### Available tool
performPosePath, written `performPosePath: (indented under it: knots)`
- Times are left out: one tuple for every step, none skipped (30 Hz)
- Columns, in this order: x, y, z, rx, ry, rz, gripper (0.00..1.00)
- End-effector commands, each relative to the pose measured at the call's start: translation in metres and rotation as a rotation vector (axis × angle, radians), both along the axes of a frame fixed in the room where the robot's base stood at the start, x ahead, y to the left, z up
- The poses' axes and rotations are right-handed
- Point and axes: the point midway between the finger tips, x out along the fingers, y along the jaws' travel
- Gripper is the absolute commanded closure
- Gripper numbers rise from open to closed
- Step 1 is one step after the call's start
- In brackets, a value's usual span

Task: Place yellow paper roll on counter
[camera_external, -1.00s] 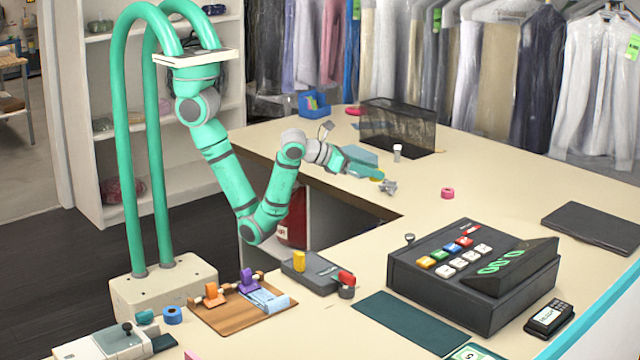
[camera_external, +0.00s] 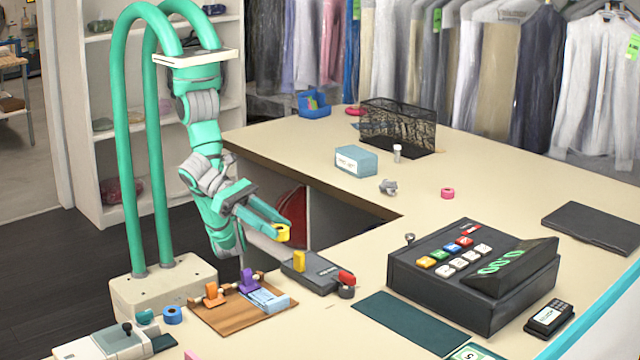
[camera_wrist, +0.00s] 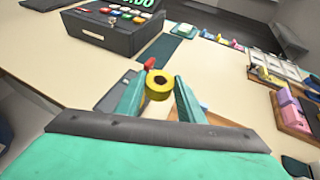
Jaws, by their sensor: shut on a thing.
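The yellow paper roll (camera_external: 283,235) is a small ring held at the tips of my gripper (camera_external: 282,227). In the wrist view the roll (camera_wrist: 158,88) sits between the two green fingers of my gripper (camera_wrist: 158,82), its dark hole showing. My gripper is shut on it and holds it in the air, left of the inner corner of the cream counter (camera_external: 480,175).
A cash register (camera_external: 470,270) stands right of the device, with a dark green mat (camera_external: 405,322) in front. A blue-grey box (camera_external: 356,160), silver item (camera_external: 388,186) and mesh basket (camera_external: 398,122) stand farther back.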

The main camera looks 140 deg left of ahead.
Motion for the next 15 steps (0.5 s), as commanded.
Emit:
performPosePath:
  knots:
    - [-0.005,-0.027,0.0,0.002,-0.001,-0.043,0.87]
    - [-0.009,-0.041,0.001,0.001,-0.001,-0.064,0.87]
    - [-0.013,-0.059,0.001,0.001,-0.002,-0.092,0.87]
    - [-0.017,-0.072,0.001,0.001,-0.002,-0.113,0.87]
    - [-0.022,-0.086,0.001,0.001,-0.002,-0.134,0.87]
    - [-0.028,-0.103,0.001,0.001,-0.003,-0.162,0.87]
    - [-0.033,-0.115,0.001,0.003,-0.003,-0.182,0.87]
    - [-0.037,-0.127,0.001,0.003,-0.003,-0.201,0.87]
    - [-0.044,-0.142,0.001,0.004,-0.003,-0.226,0.87]
    - [-0.049,-0.153,0.001,0.003,-0.003,-0.243,0.87]
    - [-0.054,-0.163,0.001,0.003,-0.004,-0.259,0.87]
    - [-0.06,-0.175,0.001,0.004,-0.004,-0.279,0.87]
    - [-0.064,-0.182,0.002,0.004,-0.005,-0.292,0.87]
    - [-0.068,-0.19,0.002,0.003,-0.005,-0.304,0.87]
    - [-0.072,-0.198,0.002,0.003,-0.005,-0.317,0.87]
